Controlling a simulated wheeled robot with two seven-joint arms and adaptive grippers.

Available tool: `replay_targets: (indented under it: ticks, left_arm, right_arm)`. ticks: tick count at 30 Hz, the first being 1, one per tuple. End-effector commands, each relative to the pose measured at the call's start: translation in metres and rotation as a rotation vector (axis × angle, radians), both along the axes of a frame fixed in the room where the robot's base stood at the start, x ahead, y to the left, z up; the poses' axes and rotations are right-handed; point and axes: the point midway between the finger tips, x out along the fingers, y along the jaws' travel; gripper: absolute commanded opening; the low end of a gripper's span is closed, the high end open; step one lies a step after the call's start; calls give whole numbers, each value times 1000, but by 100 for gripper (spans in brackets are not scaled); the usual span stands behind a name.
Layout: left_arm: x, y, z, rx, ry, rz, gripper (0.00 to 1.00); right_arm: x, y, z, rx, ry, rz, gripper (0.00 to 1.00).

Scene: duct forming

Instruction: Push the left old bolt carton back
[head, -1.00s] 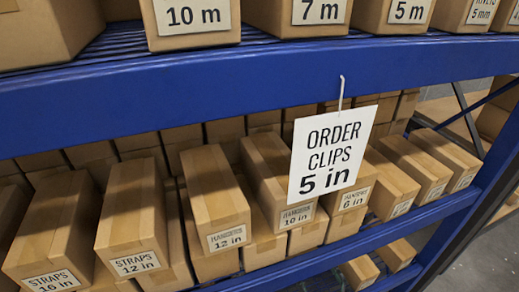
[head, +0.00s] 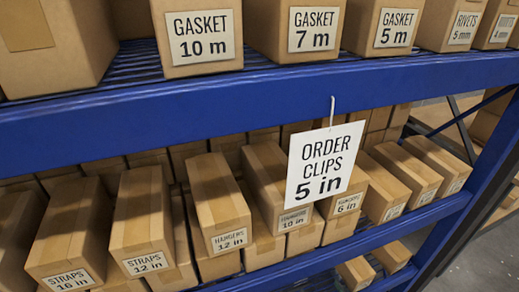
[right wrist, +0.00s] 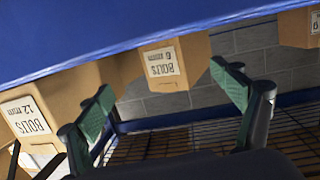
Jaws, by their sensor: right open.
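In the right wrist view, which looks upside down, a brown carton marked BOLTS 12 mm (right wrist: 28,118) is at the left. Another carton marked BOLTS 6 mm (right wrist: 162,65) is at the top middle, under a blue beam edge. My right gripper (right wrist: 162,82) is open with green pads, one finger each side of the view's middle, and nothing is between the pads. The BOLTS 6 mm carton appears beyond the fingertips; I see no contact. The head view shows no bolt carton and neither gripper. My left gripper is not in view.
A blue shelf beam (head: 250,95) crosses the head view, with gasket cartons (head: 300,30) above and strap and hanger cartons below. An ORDER CLIPS 5 in card (head: 325,163) hangs from it. In the right wrist view, a wire deck (right wrist: 220,142) is bare beside the fingers.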

Motion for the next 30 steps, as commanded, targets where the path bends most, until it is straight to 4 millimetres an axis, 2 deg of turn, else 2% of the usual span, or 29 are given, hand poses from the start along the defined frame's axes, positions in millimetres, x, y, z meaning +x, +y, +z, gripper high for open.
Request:
replay_targets:
  ticks: [15,30]
  left_arm:
    - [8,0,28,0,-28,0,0]
    - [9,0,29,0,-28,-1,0]
  right_arm:
    - [-56,-14,2,0,-1,-1,87]
    - [-62,-16,0,0,0,-1,87]
